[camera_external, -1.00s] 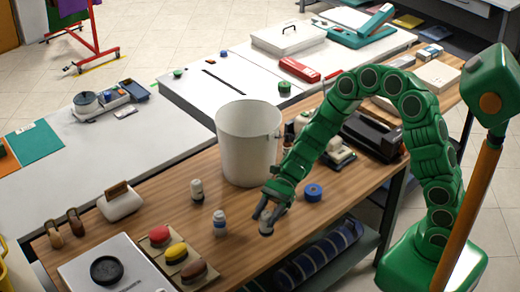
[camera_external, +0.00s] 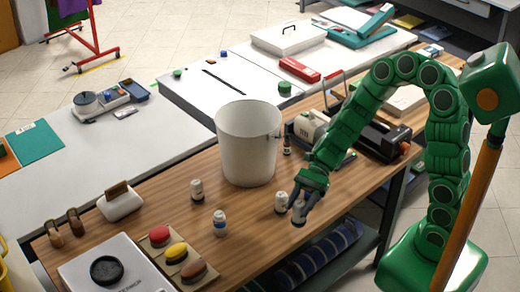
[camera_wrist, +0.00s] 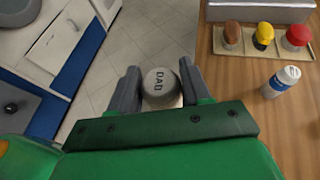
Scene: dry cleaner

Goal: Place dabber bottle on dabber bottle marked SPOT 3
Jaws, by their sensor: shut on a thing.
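My gripper (camera_external: 299,202) is shut on a dabber bottle (camera_external: 299,217), held at the front edge of the wooden table. In the wrist view its grey cap (camera_wrist: 160,82) with dark lettering sits between my fingers (camera_wrist: 159,76). A white bottle (camera_external: 281,202) stands just left of my gripper. A dark small bottle (camera_external: 287,146) stands by the bucket. I cannot read SPOT 3 on any bottle.
A large white bucket (camera_external: 247,150) stands mid-table behind the bottles. A tray of coloured-top brushes (camera_external: 176,253) and a white box (camera_external: 105,272) are at the front left. A black machine (camera_external: 375,137) is at the right. Wood between the bottles is clear.

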